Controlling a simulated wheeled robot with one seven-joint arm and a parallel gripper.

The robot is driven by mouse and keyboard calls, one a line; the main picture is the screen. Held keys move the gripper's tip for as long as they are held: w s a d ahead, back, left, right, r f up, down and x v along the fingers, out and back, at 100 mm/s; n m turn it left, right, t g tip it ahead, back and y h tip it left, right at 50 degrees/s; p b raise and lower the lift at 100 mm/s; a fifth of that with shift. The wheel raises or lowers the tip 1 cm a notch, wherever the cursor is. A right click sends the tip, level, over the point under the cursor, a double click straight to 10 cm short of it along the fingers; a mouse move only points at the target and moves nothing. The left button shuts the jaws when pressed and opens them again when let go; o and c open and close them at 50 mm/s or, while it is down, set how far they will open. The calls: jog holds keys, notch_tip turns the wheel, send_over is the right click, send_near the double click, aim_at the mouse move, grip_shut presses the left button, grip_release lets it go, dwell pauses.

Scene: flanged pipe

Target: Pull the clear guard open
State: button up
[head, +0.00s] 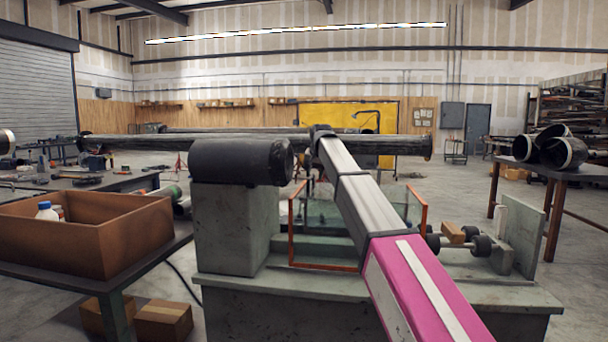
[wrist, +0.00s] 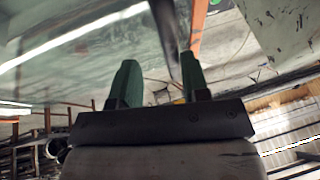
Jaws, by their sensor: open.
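The clear guard (head: 318,225) stands on the grey machine bed in the head view. It is a see-through panel with orange edges, partly hidden by my arm. In the wrist view a see-through sheet (wrist: 75,50) fills the upper left, and an orange strip (wrist: 199,28) runs beside the right finger. My gripper (wrist: 158,65) is open, with two green fingers apart. A dark bar (wrist: 166,30) shows between and beyond the fingertips; I cannot tell whether they touch it. My gripper is hidden behind my arm in the head view.
A brown box (head: 85,235) sits on the left table. A table with black pipe pieces (head: 555,150) stands at the right. Open floor (head: 455,185) lies between the machine and that table.

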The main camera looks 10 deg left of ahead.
jog(key=d, duration=2.4)
jog(key=shift+d, duration=0.4)
jog(key=v, duration=1.2)
jog(key=shift+r, duration=0.25)
dwell(0.4)
